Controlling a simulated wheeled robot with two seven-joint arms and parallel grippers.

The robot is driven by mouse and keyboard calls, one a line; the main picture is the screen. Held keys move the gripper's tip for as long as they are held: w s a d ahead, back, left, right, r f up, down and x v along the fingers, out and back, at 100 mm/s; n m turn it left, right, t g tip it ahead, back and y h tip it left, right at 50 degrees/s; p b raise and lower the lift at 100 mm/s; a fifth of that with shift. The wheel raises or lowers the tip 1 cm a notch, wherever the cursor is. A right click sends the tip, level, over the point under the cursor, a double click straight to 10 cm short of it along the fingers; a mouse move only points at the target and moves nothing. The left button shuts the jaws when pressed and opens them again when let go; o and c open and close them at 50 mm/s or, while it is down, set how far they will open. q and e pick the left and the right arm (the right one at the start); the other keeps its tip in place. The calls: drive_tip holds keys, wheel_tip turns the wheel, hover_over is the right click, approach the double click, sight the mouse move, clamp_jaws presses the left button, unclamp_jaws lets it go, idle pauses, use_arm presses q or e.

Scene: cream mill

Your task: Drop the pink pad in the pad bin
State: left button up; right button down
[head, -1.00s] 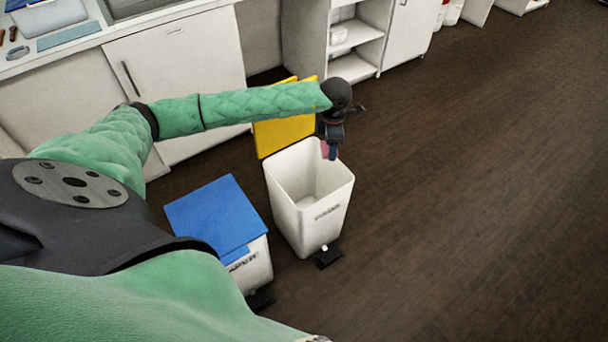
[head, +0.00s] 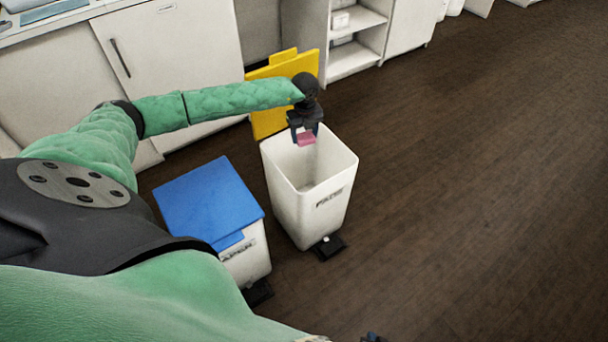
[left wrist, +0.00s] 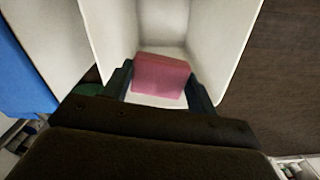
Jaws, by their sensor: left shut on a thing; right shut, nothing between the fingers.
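The pink pad (head: 306,139) is held between the fingers of my left gripper (head: 306,135), over the opening of the white pad bin (head: 313,205). The bin's yellow lid (head: 268,118) stands open behind it. In the left wrist view the pad (left wrist: 160,75) sits between the two fingers, with the bin's pale inside (left wrist: 165,25) beyond it. No pad shows on the bin floor, which is partly hidden. Only a small dark tip of my right gripper (head: 372,338) shows at the bottom edge of the head view, away from the bins.
A second white bin (head: 248,256) with a shut blue lid (head: 209,202) stands just left of the pad bin. Both have black pedals in front. White cabinets (head: 170,75) and an open shelf (head: 355,50) line the back. The dark floor (head: 470,180) at the right is clear.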

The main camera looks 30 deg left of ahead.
use_arm(q)
drive_tip(key=shift+a+f+n, duration=0.4)
drive_tip(key=shift+f+n, duration=0.15)
drive_tip(key=shift+n, duration=0.15)
drive_tip(key=shift+f+b, duration=1.55)
drive_tip(key=shift+f, duration=0.5)
drive_tip(key=shift+f+b, duration=0.5)
drive_tip(key=shift+f, duration=0.35)
drive_tip(key=o, duration=1)
drive_tip(key=shift+r, duration=0.1)
drive_tip(key=shift+r, duration=3.8)
